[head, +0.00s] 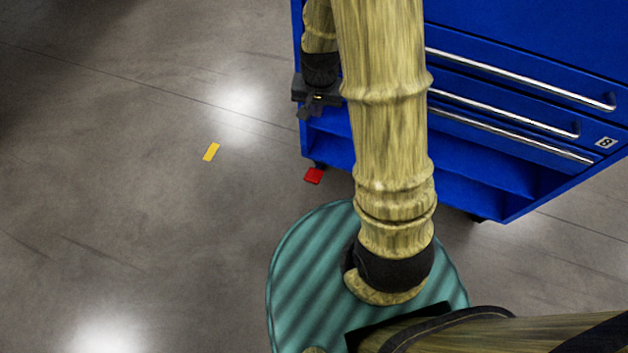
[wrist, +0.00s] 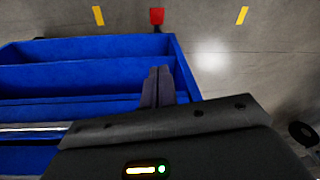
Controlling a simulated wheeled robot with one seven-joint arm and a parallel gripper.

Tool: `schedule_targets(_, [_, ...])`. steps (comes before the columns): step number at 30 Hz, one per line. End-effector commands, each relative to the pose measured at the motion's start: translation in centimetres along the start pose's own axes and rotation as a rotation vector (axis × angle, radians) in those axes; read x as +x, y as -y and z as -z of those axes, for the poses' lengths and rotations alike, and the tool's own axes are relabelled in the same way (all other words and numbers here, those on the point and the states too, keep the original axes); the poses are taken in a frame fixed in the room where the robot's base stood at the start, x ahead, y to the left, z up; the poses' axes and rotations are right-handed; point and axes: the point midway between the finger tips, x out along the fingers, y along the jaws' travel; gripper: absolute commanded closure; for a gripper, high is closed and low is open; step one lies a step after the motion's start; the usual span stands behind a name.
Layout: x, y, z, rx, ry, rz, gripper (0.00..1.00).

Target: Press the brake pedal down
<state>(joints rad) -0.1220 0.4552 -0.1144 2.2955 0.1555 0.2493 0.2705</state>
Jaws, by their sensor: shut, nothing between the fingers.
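The brake pedal is a small red plate (head: 313,176) low at the near left corner of the blue cart (head: 330,152), just above the floor. It also shows in the wrist view as a red patch (wrist: 157,16) at the top, beyond the cart's edge. My gripper (head: 306,114) hangs by the cart's left side, above the pedal and apart from it. In the wrist view its dark fingers (wrist: 158,70) are together and empty, pointing toward the pedal. Part of the cart is hidden behind my arm in the head view.
The cart has drawers with silver handles (head: 520,80) and an open lower shelf (head: 480,165). A yellow strip (head: 211,152) marks the floor to the left; the wrist view shows two yellow strips, left (wrist: 98,15) and right (wrist: 242,15). The floor left of the cart is clear.

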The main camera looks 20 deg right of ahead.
Motion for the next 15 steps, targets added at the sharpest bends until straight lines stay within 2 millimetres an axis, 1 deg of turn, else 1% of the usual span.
schedule_targets(1, [3.4, 0.0, -0.2, 0.014, 0.004, -0.005, 1.0])
schedule_targets(5, [8.1, 0.1, -0.1, 0.052, 0.008, -0.016, 1.0])
schedule_targets(6, [9.5, 0.1, -0.1, 0.064, 0.01, -0.02, 1.0])
schedule_targets(8, [11.7, 0.1, 0.0, 0.082, 0.01, -0.025, 1.0])
schedule_targets(9, [13.2, 0.1, 0.0, 0.094, 0.011, -0.029, 1.0])
schedule_targets(11, [15.4, 0.1, 0.0, 0.112, 0.012, -0.035, 1.0])
schedule_targets(15, [20.5, 0.1, 0.0, 0.15, 0.013, -0.049, 1.0])
